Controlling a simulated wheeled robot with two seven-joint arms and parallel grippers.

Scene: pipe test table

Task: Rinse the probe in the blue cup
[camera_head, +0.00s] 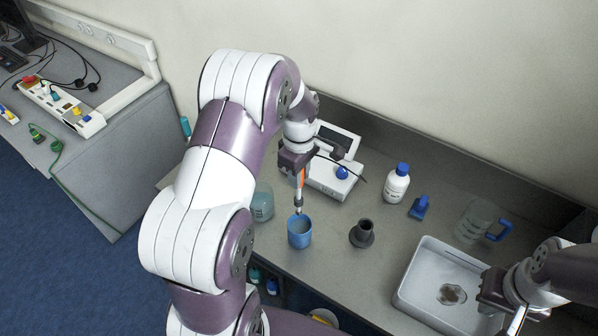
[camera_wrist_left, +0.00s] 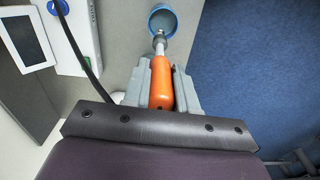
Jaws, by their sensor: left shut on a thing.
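The probe (camera_head: 299,188) has an orange body and a thin metallic tip. My left gripper (camera_head: 298,172) is shut on its orange body and holds it upright, tip down. The blue cup (camera_head: 299,237) stands on the table right below. In the head view the tip ends at the cup's back rim. In the left wrist view the probe (camera_wrist_left: 161,82) points at the cup (camera_wrist_left: 153,22), its tip at the near edge of the opening. I cannot tell whether the tip is inside. My right gripper (camera_head: 497,290) is over the tray's right side; its fingers are unclear.
A dark stand (camera_head: 362,234) is right of the cup and a clear beaker (camera_head: 263,203) is left. A meter (camera_head: 334,178) with a cable stands behind. A white bottle (camera_head: 396,184), a blue clip-like item (camera_head: 419,208), a jug (camera_head: 474,220) and a white tray (camera_head: 420,280) are further right.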

